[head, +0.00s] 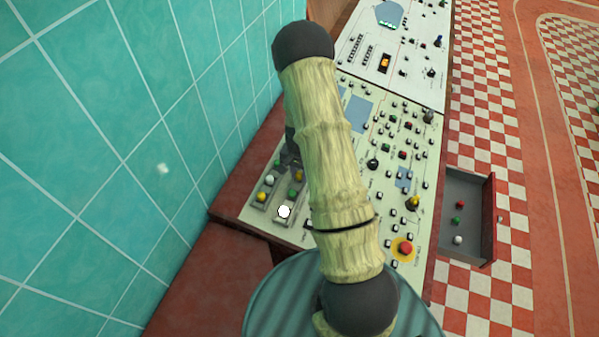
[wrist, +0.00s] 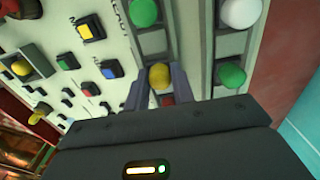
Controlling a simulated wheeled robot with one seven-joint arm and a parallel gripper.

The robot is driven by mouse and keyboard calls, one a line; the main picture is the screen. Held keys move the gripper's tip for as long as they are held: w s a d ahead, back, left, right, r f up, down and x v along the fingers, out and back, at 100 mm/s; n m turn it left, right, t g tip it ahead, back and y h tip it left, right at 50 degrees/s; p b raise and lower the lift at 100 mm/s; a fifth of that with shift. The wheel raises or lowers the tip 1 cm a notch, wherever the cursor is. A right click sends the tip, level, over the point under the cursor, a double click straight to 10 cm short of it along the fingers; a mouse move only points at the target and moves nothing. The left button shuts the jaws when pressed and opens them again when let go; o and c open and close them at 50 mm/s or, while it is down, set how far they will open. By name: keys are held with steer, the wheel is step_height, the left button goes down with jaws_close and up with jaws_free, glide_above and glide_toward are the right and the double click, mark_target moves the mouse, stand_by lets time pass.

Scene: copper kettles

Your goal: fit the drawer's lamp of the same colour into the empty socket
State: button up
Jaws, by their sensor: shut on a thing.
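My gripper (wrist: 160,85) is shut on a yellow lamp (wrist: 160,76), one finger on each side of it. The lamp is in line with the strip that has a green lamp (wrist: 143,12); whether it is fully seated cannot be told. The head view shows this yellow lamp (head: 299,175) at the far end of the strip, with a green (head: 293,193) and a bright white lamp (head: 284,211) nearer. The strip beside it holds green (head: 277,163), white (head: 269,180) and yellow (head: 261,197) lamps. The open drawer (head: 468,190) holds red (head: 459,204), green (head: 457,219) and white (head: 457,240) lamps.
The console (head: 340,125) carries many buttons and knobs, including a red button on yellow (head: 405,248). The teal tiled wall (head: 120,130) is close to the lamp strips on the left. My arm hides part of the console. Checkered floor lies open at the right.

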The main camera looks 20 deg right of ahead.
steer(key=shift+f, duration=0.35)
steer(key=shift+r, duration=0.65)
steer(key=shift+f+b, duration=0.55)
steer(key=shift+f, duration=0.1)
stand_by(2.6)
steer(key=o, duration=1)
steer(key=shift+o, duration=0.2)
steer(key=shift+r, duration=0.15)
steer(key=shift+r+p, duration=2.7)
steer(key=shift+r, duration=1.2)
